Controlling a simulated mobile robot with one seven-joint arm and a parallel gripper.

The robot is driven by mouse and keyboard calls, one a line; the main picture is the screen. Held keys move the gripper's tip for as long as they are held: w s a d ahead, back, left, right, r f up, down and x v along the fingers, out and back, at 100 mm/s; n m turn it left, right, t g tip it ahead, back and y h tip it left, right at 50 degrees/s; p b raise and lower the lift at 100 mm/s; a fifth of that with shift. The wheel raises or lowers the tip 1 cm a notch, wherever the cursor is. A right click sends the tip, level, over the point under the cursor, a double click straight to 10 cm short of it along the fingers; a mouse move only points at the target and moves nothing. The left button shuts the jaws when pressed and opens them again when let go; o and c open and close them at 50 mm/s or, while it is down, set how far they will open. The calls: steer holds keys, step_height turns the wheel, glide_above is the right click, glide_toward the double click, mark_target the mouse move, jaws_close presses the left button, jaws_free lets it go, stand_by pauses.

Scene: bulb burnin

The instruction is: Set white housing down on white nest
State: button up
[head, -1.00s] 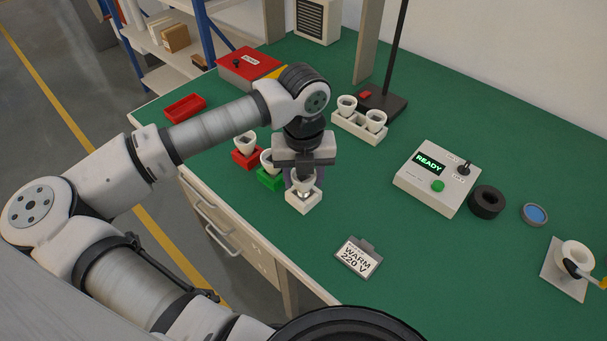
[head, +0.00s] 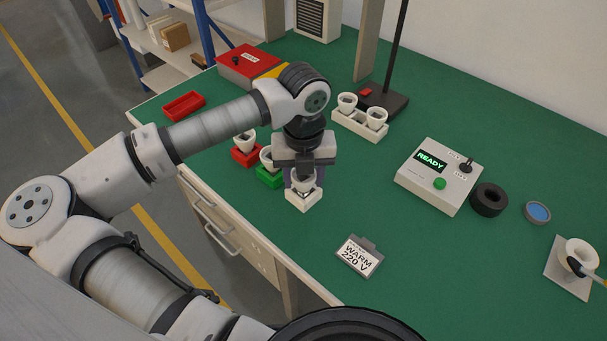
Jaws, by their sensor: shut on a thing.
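The white housing (head: 303,186), a small white cup shape, is upright at the white nest (head: 305,202), a white block on the green bench. My gripper (head: 303,176) points straight down and is shut on the housing from above. The wrist and fingers hide the housing's upper part. The housing's lower end meets the nest in the picture, but I cannot tell whether it is fully seated or just above.
A green nest (head: 269,178) and a red nest (head: 245,157), each with a white cup, stand close on the left. A white double holder (head: 357,127) with two cups stands behind right. A "WARM 220 V" sign (head: 359,256) lies in front.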

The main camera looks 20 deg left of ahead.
steer(key=shift+f+b, duration=0.4)
steer(key=shift+b, duration=0.05)
stand_by(0.3)
steer(key=o, duration=1.1)
step_height(320, 180, up, 14)
steer(key=shift+f+b, duration=0.1)
steer(key=shift+b, duration=0.7)
steer(key=shift+s, duration=0.1)
